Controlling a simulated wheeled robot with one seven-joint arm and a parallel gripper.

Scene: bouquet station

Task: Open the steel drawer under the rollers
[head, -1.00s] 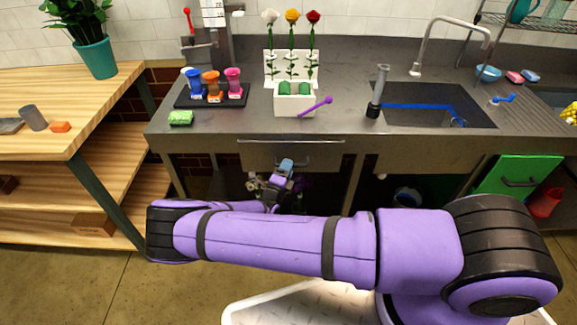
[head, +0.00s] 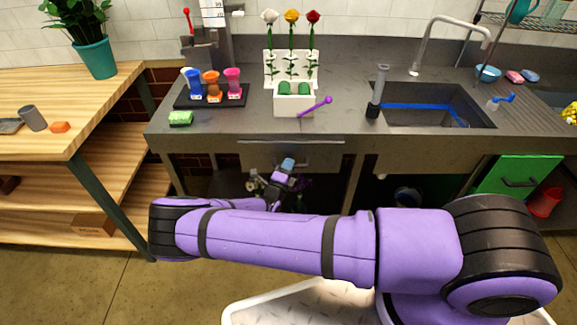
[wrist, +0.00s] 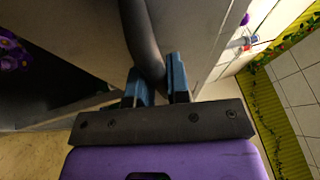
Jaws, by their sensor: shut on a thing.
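My gripper (head: 288,164) is at the drawer front in the head view. In the wrist view, the blue fingertips of my gripper (wrist: 158,85) sit on both sides of the dark bar handle (wrist: 138,30) and are shut on it. No clear gap above the drawer front shows, so I cannot tell whether it is slightly open. My arm hides the area below.
A wooden shelf table (head: 110,95) stands at left. A green door (head: 515,175) is at right. Purple flowers (wrist: 12,50) show below the drawer.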

